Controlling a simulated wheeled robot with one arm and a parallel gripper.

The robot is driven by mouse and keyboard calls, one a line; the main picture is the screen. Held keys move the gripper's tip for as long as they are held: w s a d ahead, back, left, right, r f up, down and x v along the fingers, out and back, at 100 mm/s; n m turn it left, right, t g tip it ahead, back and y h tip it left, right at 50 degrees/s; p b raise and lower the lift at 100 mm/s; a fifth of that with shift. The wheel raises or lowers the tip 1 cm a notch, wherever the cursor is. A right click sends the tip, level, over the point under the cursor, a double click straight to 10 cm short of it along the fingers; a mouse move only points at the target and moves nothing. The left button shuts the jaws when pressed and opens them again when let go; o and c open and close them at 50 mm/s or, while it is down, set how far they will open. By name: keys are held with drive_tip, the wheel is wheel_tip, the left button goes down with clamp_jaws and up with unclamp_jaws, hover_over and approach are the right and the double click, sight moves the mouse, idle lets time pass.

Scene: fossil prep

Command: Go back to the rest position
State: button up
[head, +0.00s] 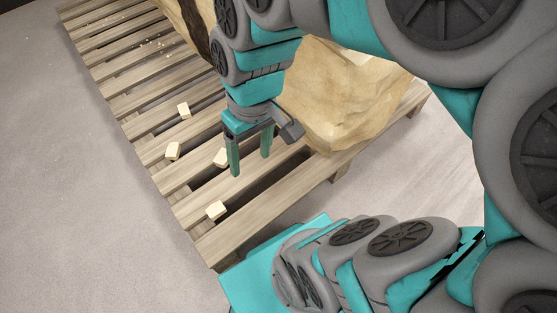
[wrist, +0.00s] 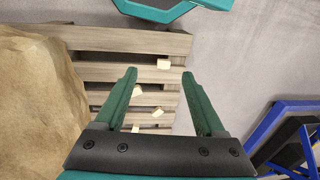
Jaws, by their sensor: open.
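My gripper (head: 251,158) hangs above the near end of a wooden pallet, open and empty, with its two teal fingers apart and pointing down. In the wrist view the open fingers (wrist: 160,98) show over the pallet slats, with nothing between the fingertips in their grip. Several small pale blocks lie on the pallet: one (head: 216,210) near the close end, one (head: 172,151) to the left, one (head: 184,110) farther back. Another block (head: 221,157) is partly hidden behind a finger. My arm reaches in from the right in the head view.
The wooden pallet (head: 205,245) lies on a grey floor (head: 70,200). A large tan rock (head: 345,95) sits on its right side, close to my wrist. Small pale crumbs lie at the far end. A blue-framed dark object (wrist: 285,140) stands at the right in the wrist view. Floor left is clear.

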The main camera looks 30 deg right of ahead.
drive_tip(key=s+d+f+m+g+h, duration=0.1)
drive_tip(key=s+d+f, duration=0.1)
drive_tip(key=s, duration=0.4)
drive_tip(key=shift+s+f+m+g, duration=0.2)
drive_tip(key=shift+s+m+g, duration=0.1)
drive_tip(key=shift+s+m, duration=0.1)
wheel_tip(320, 180, up, 2)
drive_tip(key=shift+r+p, duration=0.1)
drive_tip(key=shift+p, duration=0.9)
